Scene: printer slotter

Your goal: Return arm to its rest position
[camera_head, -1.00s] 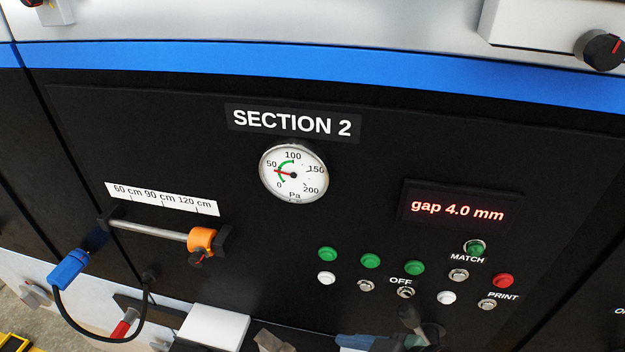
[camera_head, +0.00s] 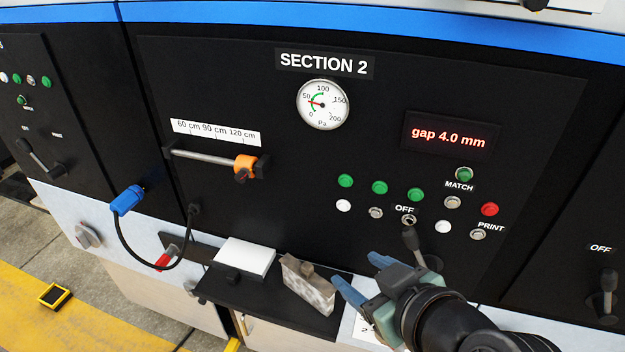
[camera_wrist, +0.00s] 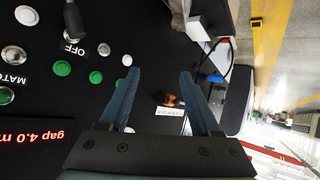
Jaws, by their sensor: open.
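My gripper (camera_head: 366,279) is at the lower right of the head view, in front of the Section 2 panel (camera_head: 300,155). Its two blue fingers are apart with nothing between them. In the wrist view the open fingers (camera_wrist: 158,100) point toward the panel, and the orange slider clamp (camera_wrist: 172,99) shows between them in the background. My dark arm runs from the gripper to the bottom right corner of the head view. The rest position itself is not marked in these frames.
A shelf (camera_head: 262,297) below the panel holds a white block (camera_head: 245,256) and a worn metal block (camera_head: 309,286) left of my gripper. A black lever (camera_head: 420,250) stands just above the gripper. A blue plug (camera_head: 127,199) with a looping cable is at left.

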